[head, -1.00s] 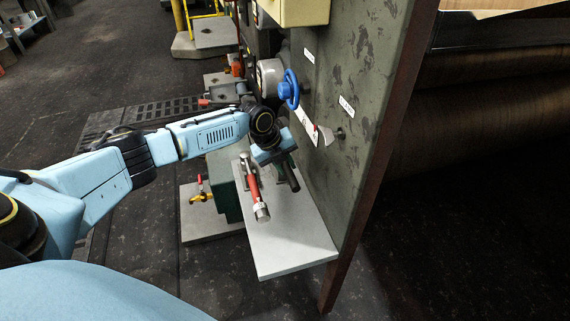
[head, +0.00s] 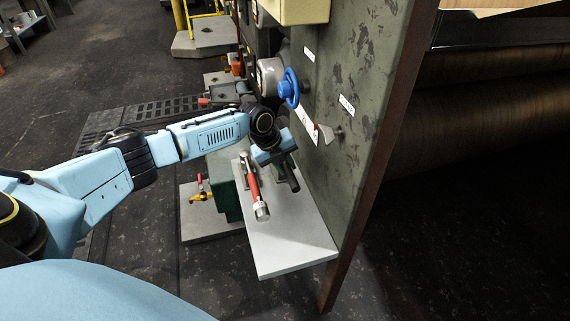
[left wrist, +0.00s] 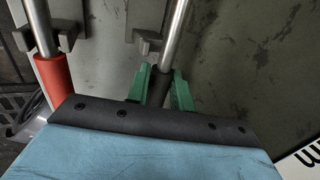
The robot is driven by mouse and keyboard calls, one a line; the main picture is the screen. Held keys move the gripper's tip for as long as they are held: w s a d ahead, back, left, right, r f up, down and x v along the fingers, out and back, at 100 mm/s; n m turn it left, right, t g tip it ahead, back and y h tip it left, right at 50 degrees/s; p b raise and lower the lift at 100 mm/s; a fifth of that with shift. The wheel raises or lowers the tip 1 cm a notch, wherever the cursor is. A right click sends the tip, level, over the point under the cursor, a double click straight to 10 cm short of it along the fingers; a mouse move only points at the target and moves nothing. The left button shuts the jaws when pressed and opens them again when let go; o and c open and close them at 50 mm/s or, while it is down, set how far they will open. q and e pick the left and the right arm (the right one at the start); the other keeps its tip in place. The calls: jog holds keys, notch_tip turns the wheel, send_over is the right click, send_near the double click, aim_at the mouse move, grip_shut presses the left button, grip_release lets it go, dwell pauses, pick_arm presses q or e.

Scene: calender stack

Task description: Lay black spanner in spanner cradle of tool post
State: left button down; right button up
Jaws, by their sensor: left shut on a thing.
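My left gripper (head: 285,168) is shut on the dark handle of the black spanner (head: 293,183), above the pale shelf of the tool post. In the left wrist view, the green fingers (left wrist: 160,90) grip this handle from both sides, and the spanner's silver shaft (left wrist: 174,35) runs up and away. A grey two-pronged cradle bracket (left wrist: 147,42) is close to the shaft, which passes at its right side and overlaps it in the picture. I cannot tell whether they touch. The spanner's far end is out of the wrist view. My right gripper is not in view.
A red-handled spanner (head: 255,190) lies left of my gripper, its shaft between two prongs in the wrist view (left wrist: 41,30). The upright grey panel (head: 358,110) stands close on the right, with a blue handwheel (head: 289,88). The front shelf (head: 288,245) is bare.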

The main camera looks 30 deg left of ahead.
pick_arm(q)
jog(key=shift+f+b, duration=0.9)
jog(key=shift+f, duration=0.35)
jog(key=c, duration=0.5)
grip_release()
dwell(0.4)
